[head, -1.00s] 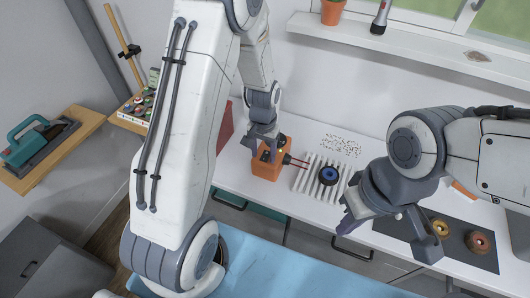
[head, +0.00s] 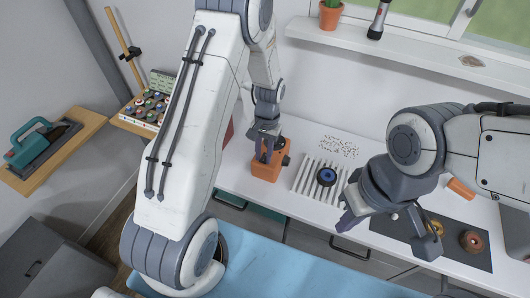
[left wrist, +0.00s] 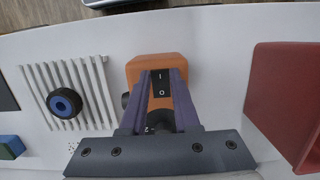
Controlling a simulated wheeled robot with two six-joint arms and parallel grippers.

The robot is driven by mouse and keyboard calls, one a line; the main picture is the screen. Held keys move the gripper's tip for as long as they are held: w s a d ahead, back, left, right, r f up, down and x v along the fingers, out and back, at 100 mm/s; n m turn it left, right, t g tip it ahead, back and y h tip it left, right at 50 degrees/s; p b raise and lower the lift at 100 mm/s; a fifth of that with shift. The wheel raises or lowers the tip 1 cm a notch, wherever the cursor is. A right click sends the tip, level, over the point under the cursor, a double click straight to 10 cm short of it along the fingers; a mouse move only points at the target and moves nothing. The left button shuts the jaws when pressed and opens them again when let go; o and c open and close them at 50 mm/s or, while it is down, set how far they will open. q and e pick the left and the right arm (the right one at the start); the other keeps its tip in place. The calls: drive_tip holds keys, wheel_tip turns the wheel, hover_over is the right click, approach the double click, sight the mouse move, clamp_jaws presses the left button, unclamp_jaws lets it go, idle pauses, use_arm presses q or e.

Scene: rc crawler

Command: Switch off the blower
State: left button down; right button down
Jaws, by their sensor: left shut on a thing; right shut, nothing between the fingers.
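The blower (head: 268,172) is an orange box on the white worktop, with a dark nozzle pointing right. The left wrist view shows its orange top (left wrist: 150,65) and a black rocker switch (left wrist: 161,85) marked I and O. My left gripper (head: 267,157) reaches down onto the blower and is shut on its switch part; the fingertips (left wrist: 164,72) lie on either side of the switch. A round dark dial under the fingers is partly hidden. My right gripper (head: 346,224) is shut and empty, to the right of the blower over the worktop's front edge.
A white slatted rack (head: 308,178) right of the blower carries a blue-hubbed black wheel (head: 326,177). A dark mat (head: 400,238) with round parts lies further right. A red block (left wrist: 290,105) stands beside the blower. A blue surface (head: 290,270) is in front.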

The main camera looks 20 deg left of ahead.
use_arm(q)
drive_tip(key=shift+w+g, duration=0.15)
drive_tip(key=shift+g, duration=0.35)
drive_tip(key=c, duration=0.6)
unclamp_jaws()
drive_tip(key=shift+c, duration=0.2)
drive_tip(key=shift+r, duration=0.1)
drive_tip(key=shift+w+r, duration=0.15)
drive_tip(key=shift+r, duration=0.15)
drive_tip(key=b+v, duration=0.2)
drive_tip(key=v, duration=0.7)
drive_tip(key=shift+r+b, duration=0.3)
drive_tip(key=shift+r, duration=0.1)
